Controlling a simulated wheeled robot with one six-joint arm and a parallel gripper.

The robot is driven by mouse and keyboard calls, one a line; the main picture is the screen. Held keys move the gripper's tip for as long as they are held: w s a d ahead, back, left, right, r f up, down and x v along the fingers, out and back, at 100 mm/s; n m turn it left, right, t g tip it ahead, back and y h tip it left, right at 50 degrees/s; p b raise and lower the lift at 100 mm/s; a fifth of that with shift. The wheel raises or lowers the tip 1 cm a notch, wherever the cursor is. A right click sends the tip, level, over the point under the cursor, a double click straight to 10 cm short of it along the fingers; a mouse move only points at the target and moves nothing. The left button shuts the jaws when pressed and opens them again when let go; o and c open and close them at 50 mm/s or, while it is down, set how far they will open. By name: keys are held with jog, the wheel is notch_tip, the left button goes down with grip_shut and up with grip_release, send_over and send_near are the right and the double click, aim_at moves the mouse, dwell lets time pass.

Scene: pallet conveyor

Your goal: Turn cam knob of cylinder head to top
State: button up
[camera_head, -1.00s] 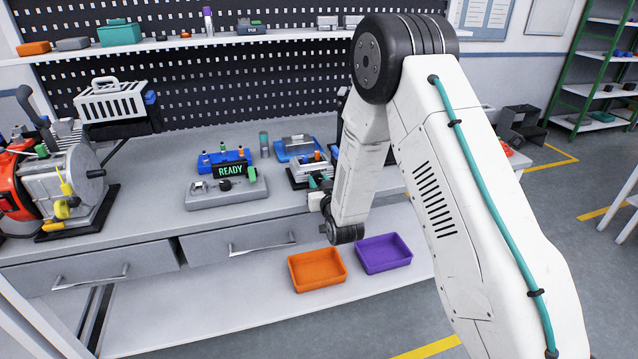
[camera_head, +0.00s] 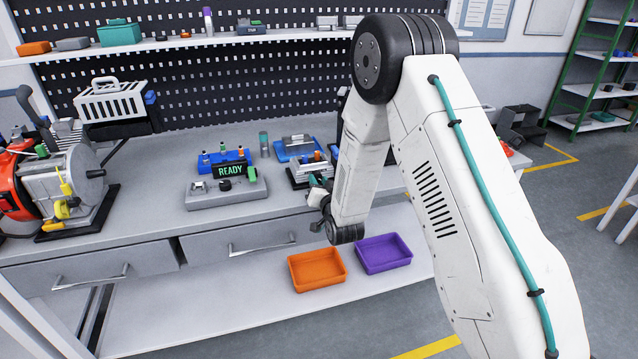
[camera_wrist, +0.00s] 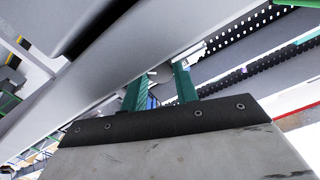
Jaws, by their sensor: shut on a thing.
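A small grey block with a dark base, which looks like the cylinder head (camera_head: 309,170), sits near the bench's front edge, left of my forearm. My gripper (camera_head: 320,183) is at its front side, partly hidden by my own wrist. In the wrist view, the two green fingers of my gripper (camera_wrist: 158,88) are shut around a small grey piece (camera_wrist: 160,74), which looks like the cam knob. Its pointing direction cannot be told.
A grey fixture with a READY sign (camera_head: 230,171) stands left on the bench. An orange tray (camera_head: 317,270) and a purple tray (camera_head: 383,254) lie on the lower shelf. A motor-like machine (camera_head: 60,185) stands at far left. A blue fixture (camera_head: 297,148) stands behind.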

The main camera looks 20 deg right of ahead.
jog(key=o, duration=0.7)
jog(key=s, duration=0.8)
